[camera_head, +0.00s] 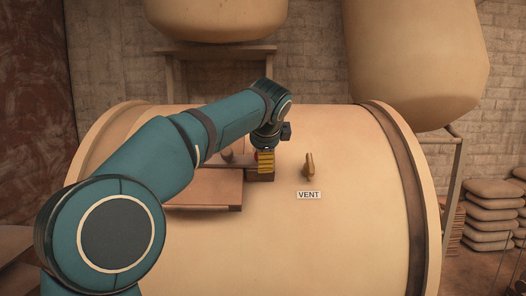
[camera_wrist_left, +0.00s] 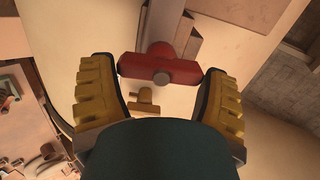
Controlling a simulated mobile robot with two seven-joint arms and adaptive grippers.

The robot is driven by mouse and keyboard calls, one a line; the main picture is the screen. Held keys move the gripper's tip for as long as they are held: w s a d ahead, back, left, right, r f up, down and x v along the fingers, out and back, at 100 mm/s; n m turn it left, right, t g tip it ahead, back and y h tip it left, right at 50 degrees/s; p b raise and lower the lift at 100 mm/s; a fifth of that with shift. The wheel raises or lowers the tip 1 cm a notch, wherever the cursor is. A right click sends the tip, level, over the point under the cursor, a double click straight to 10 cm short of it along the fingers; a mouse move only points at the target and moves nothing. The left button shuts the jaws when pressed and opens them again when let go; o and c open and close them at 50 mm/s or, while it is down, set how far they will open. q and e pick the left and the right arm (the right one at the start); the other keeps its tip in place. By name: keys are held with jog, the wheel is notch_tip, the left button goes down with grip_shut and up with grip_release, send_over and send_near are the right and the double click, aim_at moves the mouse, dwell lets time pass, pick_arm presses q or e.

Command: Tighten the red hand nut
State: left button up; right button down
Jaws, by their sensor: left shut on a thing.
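The red hand nut (camera_wrist_left: 158,66) is a red bar with a round hub and a grey stud end at its middle. It lies crosswise between the yellow fingers of my left gripper (camera_wrist_left: 160,72) in the left wrist view, with a fingertip at each end of the bar. My left gripper is shut on it. In the head view my left gripper (camera_head: 265,160) points down at the top of the big tan vessel (camera_head: 340,235). Only a sliver of red shows beside its fingers there; the rest of the nut is hidden. My right gripper is in neither view.
A brass vent handle (camera_head: 309,167) stands to the right of my left gripper, above a VENT label (camera_head: 309,195). A brown ledge (camera_head: 205,190) lies to the left. Large tan tanks (camera_head: 415,60) hang behind; stacked sacks (camera_head: 490,210) stand at right.

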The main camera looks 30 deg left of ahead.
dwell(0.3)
pick_arm(q)
jog(key=o, duration=1)
jog(key=v, duration=1.2)
